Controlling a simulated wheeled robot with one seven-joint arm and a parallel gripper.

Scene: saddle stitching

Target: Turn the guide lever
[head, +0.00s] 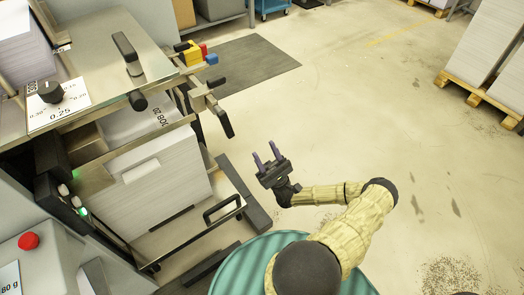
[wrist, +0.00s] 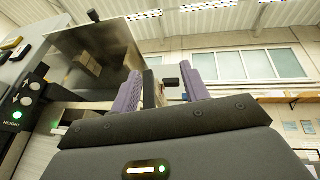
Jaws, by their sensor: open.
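A black-handled lever (head: 224,121) hangs from a metal bracket (head: 200,97) on the right side of the machine in the head view; I take it for the guide lever. My gripper (head: 266,154) is open and empty, in free air to the right of and nearer than this lever, not touching it. In the wrist view the two purple fingers (wrist: 162,68) stand apart, and a small black part (wrist: 171,82) shows between them, farther off. The gripper hides part of the bracket in the wrist view.
The machine holds a tall paper stack (head: 160,180) with a black drawer-like handle (head: 222,208) low in front. Yellow, red and blue blocks (head: 196,54) sit by the bracket. A dial knob (head: 50,91) is at the left.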

